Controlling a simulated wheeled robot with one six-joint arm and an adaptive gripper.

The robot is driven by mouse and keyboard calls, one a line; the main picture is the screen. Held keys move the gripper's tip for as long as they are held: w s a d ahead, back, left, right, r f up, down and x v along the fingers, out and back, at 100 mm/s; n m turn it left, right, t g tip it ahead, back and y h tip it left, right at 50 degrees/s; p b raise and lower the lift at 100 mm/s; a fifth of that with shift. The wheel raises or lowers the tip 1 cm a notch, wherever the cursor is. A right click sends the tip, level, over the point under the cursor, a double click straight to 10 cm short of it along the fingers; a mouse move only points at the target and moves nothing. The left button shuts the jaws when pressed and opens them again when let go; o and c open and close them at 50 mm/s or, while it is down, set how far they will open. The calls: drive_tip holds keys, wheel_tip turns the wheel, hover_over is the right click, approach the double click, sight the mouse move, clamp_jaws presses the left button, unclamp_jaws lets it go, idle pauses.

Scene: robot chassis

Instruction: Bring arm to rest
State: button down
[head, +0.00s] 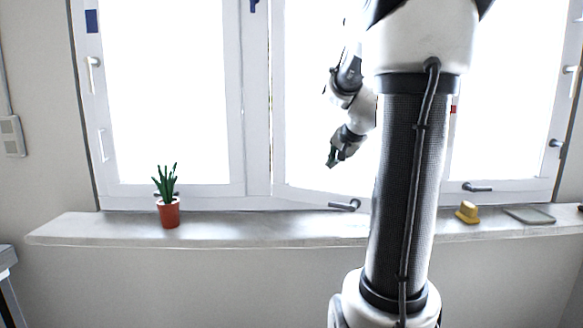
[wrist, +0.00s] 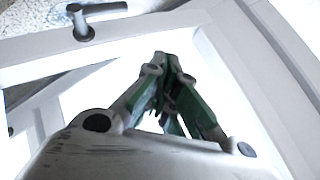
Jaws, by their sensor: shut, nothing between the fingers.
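My gripper (head: 332,160) hangs in front of the middle window in the head view, pointing down and to the left, above the window sill. My arm's large link covers the right-middle of that view. In the wrist view my gripper (wrist: 161,62) shows with its green-sided fingers brought together at the tips. It is shut with nothing held. A window frame and a dark handle (wrist: 82,20) lie beyond the fingers.
A window sill (head: 290,228) runs across the view. A potted plant (head: 169,212) stands on its left part. A yellow object (head: 467,212) and a flat grey item (head: 530,215) lie on its right part. A window handle (head: 345,205) sits below my gripper.

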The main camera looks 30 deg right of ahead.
drive_tip(key=s+a+f+n+g+y, duration=0.2)
drive_tip(key=s+a+f+n+g, duration=0.15)
drive_tip(key=s+a+f, duration=0.35)
drive_tip(key=s+a+n+g+y, duration=0.1)
drive_tip(key=s+a+n, duration=0.9)
drive_tip(key=s+a, duration=0.5)
drive_tip(key=shift+r, duration=0.4)
